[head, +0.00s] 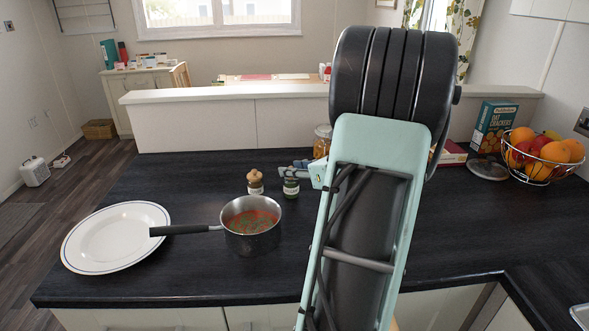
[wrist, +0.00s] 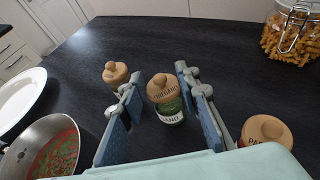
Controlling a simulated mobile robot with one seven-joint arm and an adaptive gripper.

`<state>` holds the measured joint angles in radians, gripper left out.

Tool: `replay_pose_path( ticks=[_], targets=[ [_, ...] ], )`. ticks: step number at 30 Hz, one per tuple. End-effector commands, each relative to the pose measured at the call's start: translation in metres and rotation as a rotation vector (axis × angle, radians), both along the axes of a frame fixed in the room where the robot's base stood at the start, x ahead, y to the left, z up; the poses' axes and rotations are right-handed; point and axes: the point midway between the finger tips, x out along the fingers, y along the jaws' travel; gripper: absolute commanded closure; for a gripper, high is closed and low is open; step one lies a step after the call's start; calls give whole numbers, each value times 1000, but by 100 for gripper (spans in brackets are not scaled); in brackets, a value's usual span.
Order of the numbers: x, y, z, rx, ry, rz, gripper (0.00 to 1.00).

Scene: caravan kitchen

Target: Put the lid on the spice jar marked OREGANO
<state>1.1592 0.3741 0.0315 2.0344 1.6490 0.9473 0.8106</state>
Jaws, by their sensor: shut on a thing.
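The OREGANO jar (wrist: 172,116) stands upright on the dark counter, green inside, its label partly readable in the wrist view. It also shows in the head view (head: 291,188), just under my fingers. A round wooden lid with a knob and lettering (wrist: 162,88) is at the jar's mouth. My gripper (wrist: 160,80) is shut on this lid, one blue-grey finger on each side. I cannot tell whether the lid rests on the rim or is slightly above it. In the head view my gripper (head: 294,168) hides the lid.
A lidded jar (head: 255,183) stands close on the left; another lidded jar (wrist: 265,132) is on the right. A saucepan of red sauce (head: 252,228) and white plate (head: 115,236) lie left. A pasta jar (wrist: 291,30) stands behind. A fruit basket (head: 541,158) is far right.

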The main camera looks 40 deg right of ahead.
Motion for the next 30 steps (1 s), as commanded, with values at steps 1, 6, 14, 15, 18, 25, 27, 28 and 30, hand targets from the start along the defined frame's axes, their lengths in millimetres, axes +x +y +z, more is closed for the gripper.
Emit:
replay_pose_path(
  ticks=[1, 6, 14, 15, 18, 25, 27, 28, 30],
  targets=[
    [0, 0, -2, 0, 0, 0, 81],
    [0, 0, -6, 0, 0, 0, 81],
    [0, 0, -8, 0, 0, 0, 63],
    [0, 0, -8, 0, 0, 0, 63],
    [0, 0, -8, 0, 0, 0, 63],
    [-5, 0, -5, 0, 0, -1, 63],
    [-10, -1, -3, -1, 1, -3, 63],
    [-12, -1, -2, -1, 1, -3, 63],
    [-18, 0, 0, -1, 1, -2, 63]
  ],
)
